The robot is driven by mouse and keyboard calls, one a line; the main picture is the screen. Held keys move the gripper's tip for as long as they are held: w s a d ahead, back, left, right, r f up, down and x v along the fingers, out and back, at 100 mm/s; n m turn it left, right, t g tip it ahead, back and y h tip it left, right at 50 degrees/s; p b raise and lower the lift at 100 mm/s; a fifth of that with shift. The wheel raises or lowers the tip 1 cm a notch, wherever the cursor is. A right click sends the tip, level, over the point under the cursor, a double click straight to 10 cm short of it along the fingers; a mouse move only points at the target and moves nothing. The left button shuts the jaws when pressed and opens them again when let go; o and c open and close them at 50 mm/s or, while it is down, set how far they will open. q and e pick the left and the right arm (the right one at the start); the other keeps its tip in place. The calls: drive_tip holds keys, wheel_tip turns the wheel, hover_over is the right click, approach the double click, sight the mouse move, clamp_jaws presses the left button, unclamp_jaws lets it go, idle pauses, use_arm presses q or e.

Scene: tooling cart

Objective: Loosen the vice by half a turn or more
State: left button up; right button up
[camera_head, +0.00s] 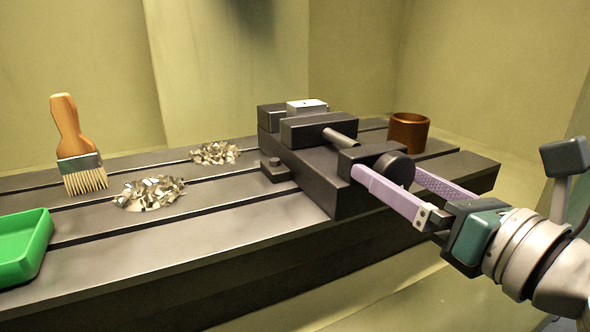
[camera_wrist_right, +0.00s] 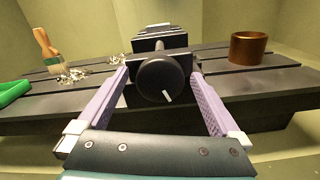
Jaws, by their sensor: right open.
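The dark grey vice (camera_head: 315,165) stands on the slotted table with a light metal block (camera_head: 306,106) at its jaws. Its round black knob (camera_head: 396,169) faces my right arm. In the right wrist view the knob (camera_wrist_right: 162,80) shows a white mark pointing to the lower right. My right gripper (camera_head: 400,180) is open, with its two purple fingers on either side of the knob. In the wrist view a gap shows between each finger and the knob; whether the tips touch anything is unclear. My left gripper is not in view.
Metal shavings lie in two piles (camera_head: 150,193) (camera_head: 215,153) left of the vice. A brush (camera_head: 75,145) and a green tray (camera_head: 22,245) are further left.

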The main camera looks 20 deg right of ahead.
drive_tip(key=shift+s, duration=0.1)
drive_tip(key=shift+c, duration=0.4)
drive_tip(key=c, duration=1.3)
